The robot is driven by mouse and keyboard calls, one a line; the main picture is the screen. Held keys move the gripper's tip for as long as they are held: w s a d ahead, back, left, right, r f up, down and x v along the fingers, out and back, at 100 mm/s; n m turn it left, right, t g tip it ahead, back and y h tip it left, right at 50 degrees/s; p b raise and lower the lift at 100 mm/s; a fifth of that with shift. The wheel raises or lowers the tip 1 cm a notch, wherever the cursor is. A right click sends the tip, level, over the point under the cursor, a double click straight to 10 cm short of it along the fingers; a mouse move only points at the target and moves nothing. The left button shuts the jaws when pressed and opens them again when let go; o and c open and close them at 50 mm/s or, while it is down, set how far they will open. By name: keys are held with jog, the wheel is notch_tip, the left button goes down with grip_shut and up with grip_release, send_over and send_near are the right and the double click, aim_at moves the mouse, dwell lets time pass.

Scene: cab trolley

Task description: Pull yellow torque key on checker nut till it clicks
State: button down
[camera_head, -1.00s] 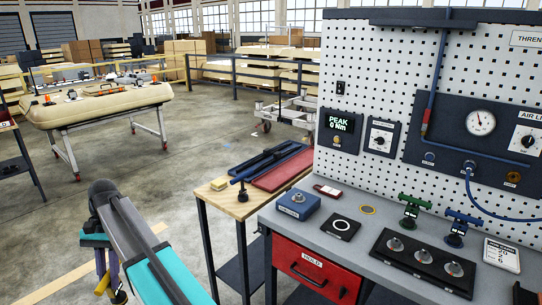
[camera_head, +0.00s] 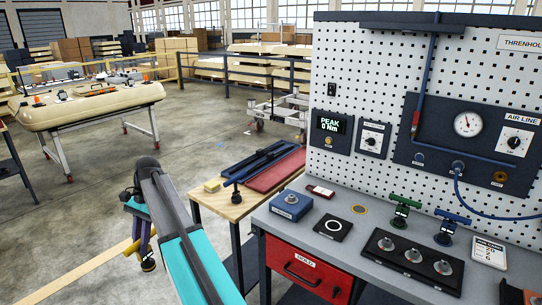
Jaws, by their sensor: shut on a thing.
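My gripper (camera_head: 147,262) is small at the lower left, partly hidden behind my own arm, over the floor and left of the benches. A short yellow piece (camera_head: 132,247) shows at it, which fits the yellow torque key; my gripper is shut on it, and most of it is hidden. The blue checker box (camera_head: 283,208) stands on the grey bench with a metal nut (camera_head: 291,198) on top. Nothing is on the nut, and my gripper is well to its left. The display (camera_head: 330,125) reads PEAK 0 Nm.
A black block with several metal knobs (camera_head: 412,262), green (camera_head: 403,210) and blue (camera_head: 450,225) T-handled tools, and a black ring plate (camera_head: 333,227) stand on the bench. A red HOLD drawer (camera_head: 302,268) is below. A wooden side table (camera_head: 218,207) stands between arm and bench.

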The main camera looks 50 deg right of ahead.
jog(key=s+d+r+m+t+p, duration=0.1)
jog(key=d+r+m+p, duration=0.15)
jog(key=d, duration=0.75)
jog(key=s+d+r+m+t+h+p, duration=0.15)
jog(key=d+m, duration=0.25)
jog(key=d, duration=0.5)
jog(key=s+d+r+m+t+y+p, duration=0.1)
jog(key=d+r+m, duration=0.25)
jog(key=d, duration=0.65)
jog(key=s+d+r+m+h+p, duration=0.1)
jog(key=s+d+r+m, duration=0.1)
jog(key=s+d, duration=0.3)
jog(key=s+d+r+m+t+h+p, duration=0.1)
jog(key=s+d+m, duration=0.4)
jog(key=d, duration=0.7)
jog(key=s+d+r+m+t+h+p, duration=0.1)
jog(key=s+d+r+m+h+p, duration=0.1)
jog(key=s+d, duration=0.5)
notch_tip(320, 180, up, 2)
jog(key=d+m, duration=0.1)
jog(key=d, duration=0.1)
jog(key=shift+d, duration=0.35)
jog(key=shift+f, duration=0.15)
jog(key=shift+f+b, duration=1.85)
jog(key=shift+f, duration=0.85)
jog(key=shift+r, duration=0.1)
